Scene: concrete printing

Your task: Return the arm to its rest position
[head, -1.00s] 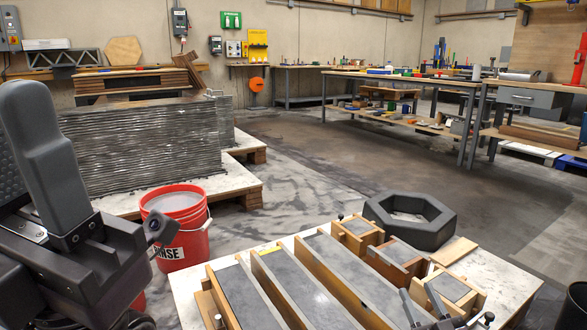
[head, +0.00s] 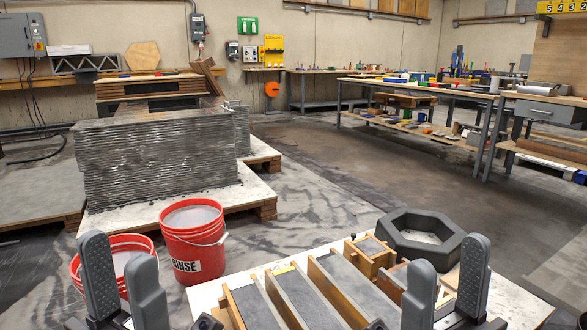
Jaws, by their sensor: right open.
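My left gripper (head: 122,288) stands at the lower left, its two dark grey fingers upright and spread with nothing between them. It shows in front of the red buckets from this view. My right gripper (head: 445,292) stands at the lower right, its two fingers upright, spread and empty, in front of the mould table. My wrists and most of both arms are below the picture's edge.
A white table (head: 505,300) holds wooden moulds (head: 340,290) filled with grey material and a dark hexagonal ring (head: 420,236). A red rinse bucket (head: 193,240) and a second red bucket (head: 118,250) stand left. A layered printed wall (head: 160,160) is behind. Open floor lies beyond.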

